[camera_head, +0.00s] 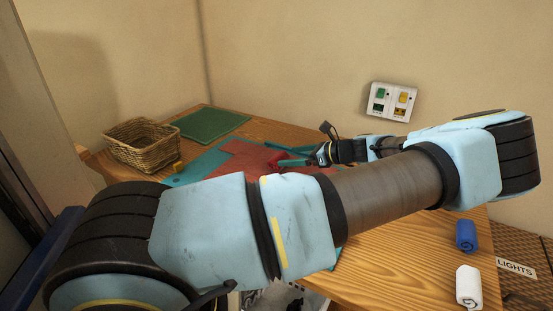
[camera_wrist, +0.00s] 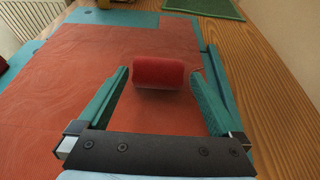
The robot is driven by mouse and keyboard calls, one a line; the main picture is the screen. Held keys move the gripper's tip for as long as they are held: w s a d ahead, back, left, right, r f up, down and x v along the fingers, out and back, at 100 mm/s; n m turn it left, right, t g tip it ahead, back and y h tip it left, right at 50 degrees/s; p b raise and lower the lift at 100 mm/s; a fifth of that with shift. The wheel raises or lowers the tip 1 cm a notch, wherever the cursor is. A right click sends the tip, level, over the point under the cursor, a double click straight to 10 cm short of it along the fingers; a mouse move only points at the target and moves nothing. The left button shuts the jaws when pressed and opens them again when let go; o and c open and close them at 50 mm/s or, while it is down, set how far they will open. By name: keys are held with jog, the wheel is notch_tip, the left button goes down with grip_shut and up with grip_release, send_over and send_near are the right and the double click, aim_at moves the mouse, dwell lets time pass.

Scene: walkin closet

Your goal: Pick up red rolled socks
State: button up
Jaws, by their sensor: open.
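The red rolled socks (camera_wrist: 158,73) lie on a red mat (camera_wrist: 60,80) on the wooden table. In the wrist view the roll lies crosswise just at the tips of my gripper (camera_wrist: 159,78). Its teal fingers are spread, one toward each end of the roll. I cannot tell whether they touch it. In the head view the socks (camera_head: 277,159) show as a small red patch by my gripper (camera_head: 290,156), partly hidden by the fingers. My arm crosses the foreground and hides part of the table.
A wicker basket (camera_head: 145,145) and a green mat (camera_head: 210,124) are at the back left. A teal mat (camera_head: 195,170) lies under the red one. Blue (camera_head: 466,236) and white (camera_head: 468,286) rolls lie at the right front. A switch panel (camera_head: 392,101) is on the wall behind.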

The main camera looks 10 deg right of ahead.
aim_at(283, 157)
jog(key=p+x, duration=0.2)
jog(key=x, duration=0.3)
jog(key=shift+a+p, duration=0.25)
jog(key=shift+p, duration=0.1)
jog(key=shift+w+a+f, duration=0.15)
jog(key=shift+w+f, duration=0.05)
jog(key=shift+c, duration=0.2)
jog(key=c, duration=0.9)
